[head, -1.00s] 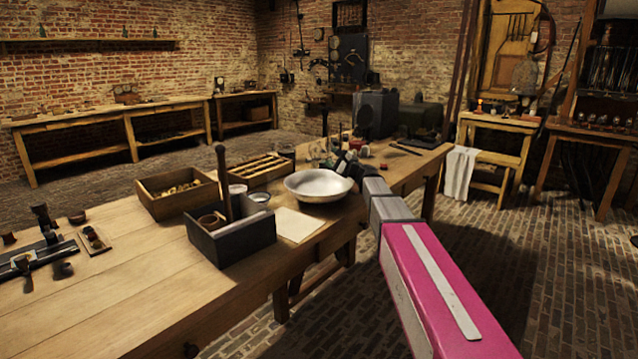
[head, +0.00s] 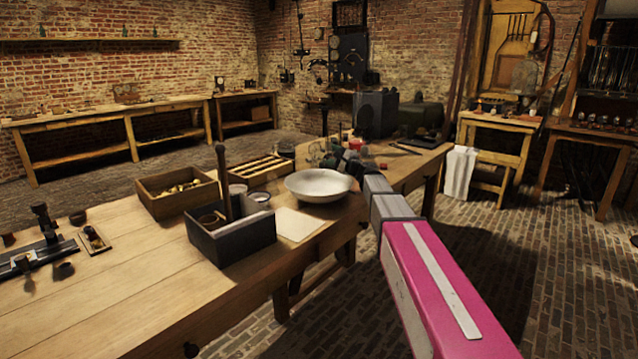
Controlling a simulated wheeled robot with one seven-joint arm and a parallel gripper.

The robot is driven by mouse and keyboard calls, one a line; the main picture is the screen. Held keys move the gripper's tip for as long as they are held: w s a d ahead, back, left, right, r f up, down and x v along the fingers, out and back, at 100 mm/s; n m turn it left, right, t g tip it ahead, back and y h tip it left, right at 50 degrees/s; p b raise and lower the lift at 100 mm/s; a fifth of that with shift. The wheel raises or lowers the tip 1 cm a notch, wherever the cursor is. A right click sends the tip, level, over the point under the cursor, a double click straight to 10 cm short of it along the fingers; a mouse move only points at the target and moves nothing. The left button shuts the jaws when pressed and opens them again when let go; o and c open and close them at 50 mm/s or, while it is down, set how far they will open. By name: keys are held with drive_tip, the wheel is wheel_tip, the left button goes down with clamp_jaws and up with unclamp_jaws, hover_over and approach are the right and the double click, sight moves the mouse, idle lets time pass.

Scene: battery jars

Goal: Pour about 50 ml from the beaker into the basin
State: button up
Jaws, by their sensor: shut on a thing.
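The basin (head: 318,187) is a wide, shallow white bowl standing upright on the wooden workbench, near its right edge. My gripper (head: 338,158) is small and dark in the view, just behind and above the basin's far right rim. It is shut on the beaker, which is small, clear and hard to make out among the glassware there. I cannot tell the beaker's tilt or its liquid level. The basin's inside shows no clear liquid.
A dark box (head: 232,236) with an upright handle stands left of the basin. A paper sheet (head: 300,224) lies in front of it. Wooden trays (head: 177,199) are to the left and behind. A red object (head: 355,144) and dark equipment stand beyond the gripper.

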drive_tip(key=shift+r+n, duration=0.25)
drive_tip(key=shift+n, duration=0.35)
idle(0.7)
drive_tip(key=shift+s+a+f+n+y, duration=0.3)
drive_tip(key=shift+s+a+n, duration=0.15)
drive_tip(key=shift+s+n, duration=0.2)
idle(1.0)
drive_tip(key=shift+w+d+r+m, duration=0.3)
drive_tip(key=shift+w+d+m, duration=0.15)
drive_tip(key=shift+w+m, duration=0.35)
drive_tip(key=shift+s+f+m+h, duration=0.1)
drive_tip(key=shift+f+m+h, duration=0.25)
drive_tip(key=shift+m, duration=0.7)
drive_tip(key=shift+s+f+m+h, duration=0.1)
drive_tip(key=shift+f+m+h, duration=0.25)
drive_tip(key=shift+m, duration=0.65)
drive_tip(key=shift+r+m, duration=0.2)
drive_tip(key=shift+m, duration=0.7)
